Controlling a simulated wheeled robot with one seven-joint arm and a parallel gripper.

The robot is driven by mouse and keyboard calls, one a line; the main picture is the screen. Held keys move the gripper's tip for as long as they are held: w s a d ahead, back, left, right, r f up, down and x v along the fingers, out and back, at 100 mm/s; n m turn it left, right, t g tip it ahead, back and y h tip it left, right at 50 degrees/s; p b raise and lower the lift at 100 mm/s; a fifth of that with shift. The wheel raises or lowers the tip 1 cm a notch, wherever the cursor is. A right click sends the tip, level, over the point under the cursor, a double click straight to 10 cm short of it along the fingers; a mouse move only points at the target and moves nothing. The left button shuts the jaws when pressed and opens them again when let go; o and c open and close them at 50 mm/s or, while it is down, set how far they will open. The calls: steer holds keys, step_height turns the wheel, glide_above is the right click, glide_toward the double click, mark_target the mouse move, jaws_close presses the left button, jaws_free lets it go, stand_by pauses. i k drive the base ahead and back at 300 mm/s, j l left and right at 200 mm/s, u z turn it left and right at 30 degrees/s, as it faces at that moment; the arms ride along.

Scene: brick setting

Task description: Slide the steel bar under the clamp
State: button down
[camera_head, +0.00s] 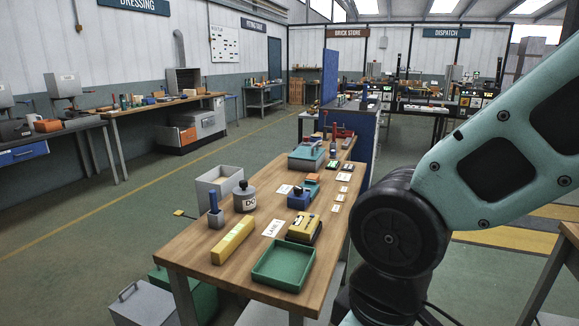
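A long workbench (213,284) runs away from me in the middle of the view. I cannot make out a steel bar with certainty. A small blue block-like device (298,199) stands mid-bench with an orange-topped piece (313,179) just behind it; I cannot tell whether either is the clamp. A teal-topped grey unit (306,158) stands farther back, with red-handled tools beyond it. My arm fills the right side, with a dark joint in front of the bench's right edge. My gripper is out of view.
The floor left of the bench is mostly free.

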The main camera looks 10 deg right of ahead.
mark_target(346, 145)
steer(key=i+l+z, duration=0.45)
steer(key=i+z, duration=0.2)
steer(key=i, duration=0.2)
steer(key=i+l+z, duration=0.1)
steer(key=i+z, duration=0.25)
steer(key=i+u, duration=0.2)
steer(key=i, duration=0.25)
steer(key=i+l+u, duration=0.15)
steer(key=i, duration=0.25)
steer(key=i+l+u, duration=0.2)
steer(key=i, duration=0.25)
steer(key=i+l+u, duration=0.2)
steer(key=i, duration=0.2)
steer(key=i+l+u, duration=0.9)
steer(key=l+u, duration=0.2)
steer(key=l, duration=0.1)
